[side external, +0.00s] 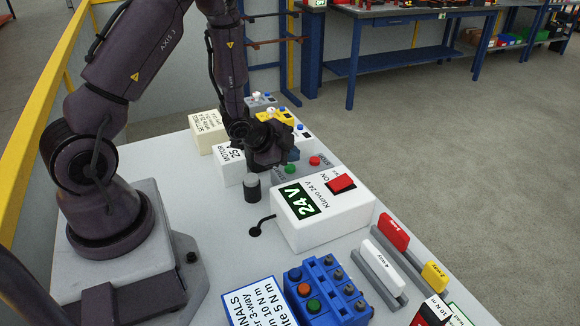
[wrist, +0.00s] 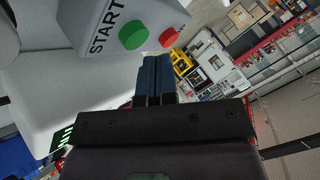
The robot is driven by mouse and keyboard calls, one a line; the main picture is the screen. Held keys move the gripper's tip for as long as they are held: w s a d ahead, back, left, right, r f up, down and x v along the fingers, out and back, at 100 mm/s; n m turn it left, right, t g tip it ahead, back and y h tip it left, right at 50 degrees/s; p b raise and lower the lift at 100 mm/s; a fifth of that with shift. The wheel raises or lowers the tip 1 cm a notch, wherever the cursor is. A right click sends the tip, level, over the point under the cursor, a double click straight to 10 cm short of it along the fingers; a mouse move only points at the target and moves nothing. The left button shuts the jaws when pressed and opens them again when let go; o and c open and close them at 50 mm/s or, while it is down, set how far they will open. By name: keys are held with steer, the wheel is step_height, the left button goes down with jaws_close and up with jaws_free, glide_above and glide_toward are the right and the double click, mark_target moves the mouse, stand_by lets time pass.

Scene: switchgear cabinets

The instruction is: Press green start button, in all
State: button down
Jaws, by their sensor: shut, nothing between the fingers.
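A grey box labelled START (wrist: 103,30) shows at the top of the wrist view. It carries a round green button (wrist: 133,34) and a red button (wrist: 168,37) beside it. In the side external view the green button (side external: 290,168) and red button (side external: 315,160) sit on the bench beyond the 24 V box. My gripper (wrist: 155,62) has its dark blue fingers together with nothing between them. In the wrist view the fingertips appear just below the green button, with a visible gap. In the side external view my wrist (side external: 258,140) is beside the button box and partly hides it.
A white 24 V box (side external: 325,215) with a red switch stands in front of the button box. A dark cylinder (side external: 252,190) stands left of it. A blue terminal block (side external: 325,290) is nearer the camera. Cream and white MOTOR boxes (side external: 228,165) stand behind.

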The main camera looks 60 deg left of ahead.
mark_target(290, 168)
steer(key=shift+f, duration=0.15)
steer(key=shift+f, duration=0.25)
steer(key=shift+f, duration=0.45)
stand_by(0.9)
steer(key=shift+r, duration=0.85)
steer(key=shift+r, duration=0.1)
steer(key=shift+r, duration=2.45)
